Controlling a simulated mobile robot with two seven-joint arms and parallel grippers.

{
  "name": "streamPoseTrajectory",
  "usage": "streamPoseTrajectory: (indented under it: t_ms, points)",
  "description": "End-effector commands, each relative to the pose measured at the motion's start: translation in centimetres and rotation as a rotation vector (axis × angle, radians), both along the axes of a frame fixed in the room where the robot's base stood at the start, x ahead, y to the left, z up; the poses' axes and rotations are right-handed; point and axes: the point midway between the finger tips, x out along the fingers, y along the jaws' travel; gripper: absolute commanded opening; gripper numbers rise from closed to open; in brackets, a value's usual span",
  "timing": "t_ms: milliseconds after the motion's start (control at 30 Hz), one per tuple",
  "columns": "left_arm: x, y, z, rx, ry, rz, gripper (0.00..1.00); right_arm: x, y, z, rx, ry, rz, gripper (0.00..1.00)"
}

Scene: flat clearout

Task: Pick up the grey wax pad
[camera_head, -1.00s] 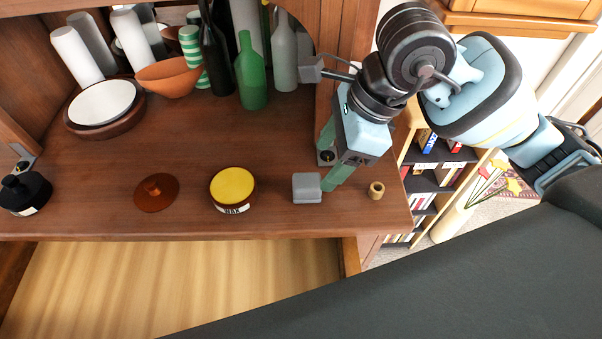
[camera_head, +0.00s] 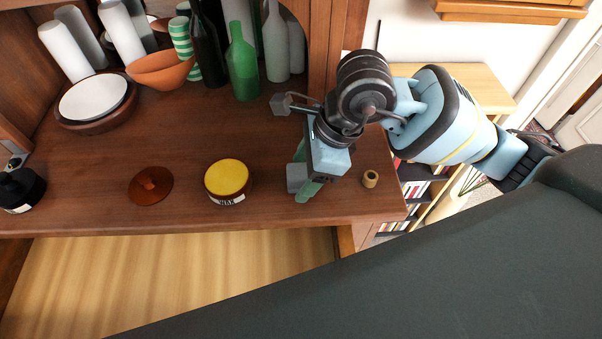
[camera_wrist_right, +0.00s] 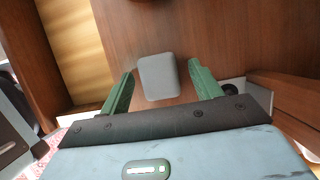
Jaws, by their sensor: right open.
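The grey wax pad (camera_head: 297,177) is a small rounded block on the wooden desk top near its front edge. In the head view my right gripper (camera_head: 304,180) is over it and hides part of it. In the right wrist view the pad (camera_wrist_right: 158,77) lies just ahead of and between the two green fingers of my right gripper (camera_wrist_right: 160,86). The fingers are open, with a gap on each side of the pad. My left gripper is not in view.
A wax tin with a yellow top (camera_head: 227,178) and a brown lid (camera_head: 151,185) stand left of the pad. A small wooden ring (camera_head: 370,179) is to the right. Bottles (camera_head: 242,65) and bowls stand behind. An open drawer (camera_head: 180,280) lies below the front edge.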

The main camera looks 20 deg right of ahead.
Motion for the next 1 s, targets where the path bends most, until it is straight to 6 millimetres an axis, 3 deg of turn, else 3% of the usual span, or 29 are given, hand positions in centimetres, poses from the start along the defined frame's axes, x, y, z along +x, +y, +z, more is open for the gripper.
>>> streamPoseTrajectory:
  t_ms: [167, 533, 1000]
  points:
    - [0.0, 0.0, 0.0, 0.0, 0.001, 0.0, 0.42, 0.0, 0.0, 0.0, 0.0, 0.0, 0.0, 0.64]
    - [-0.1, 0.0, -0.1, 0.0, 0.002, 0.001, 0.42, 0.0, 0.0, 0.0, 0.0, 0.0, 0.0, 0.17]
    - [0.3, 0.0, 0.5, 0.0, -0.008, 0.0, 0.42, 0.3, -0.4, 1.1, 0.0, -0.003, -0.002, 0.15]
